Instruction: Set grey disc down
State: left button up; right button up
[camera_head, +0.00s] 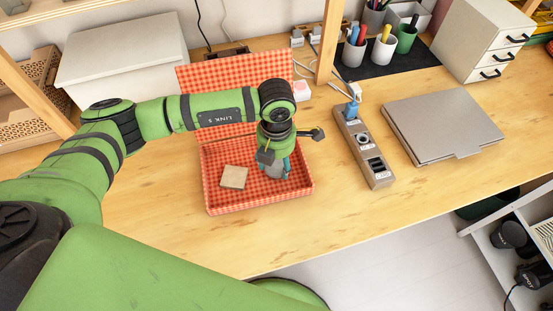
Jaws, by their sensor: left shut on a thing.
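My left gripper (277,172) points down into an open red checked box (258,203), over its right half. It is shut on the grey disc (275,171), which shows only in part as a small grey patch at the fingertips. The fingers and wrist hide the rest. I cannot tell whether the disc touches the box floor. A flat, square beige block (234,177) lies in the box to the left of the gripper, apart from it. My right gripper is not in view.
The box lid (215,73) stands open behind the box. A power strip (366,150) with a plug and cable lies to the right, then a closed laptop (440,125). Pen cups and a drawer unit (482,38) stand at the back right. The table's front edge (330,248) is clear.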

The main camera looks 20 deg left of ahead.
aim_at(276, 165)
pick_arm(q)
jog(key=shift+f, duration=0.5)
jog(key=shift+f, duration=0.1)
jog(key=o, duration=1.2)
jog(key=shift+r, duration=0.3)
notch_tip(276, 165, up, 12)
jog(key=shift+f+b, duration=0.15)
jog(key=shift+b, duration=0.85)
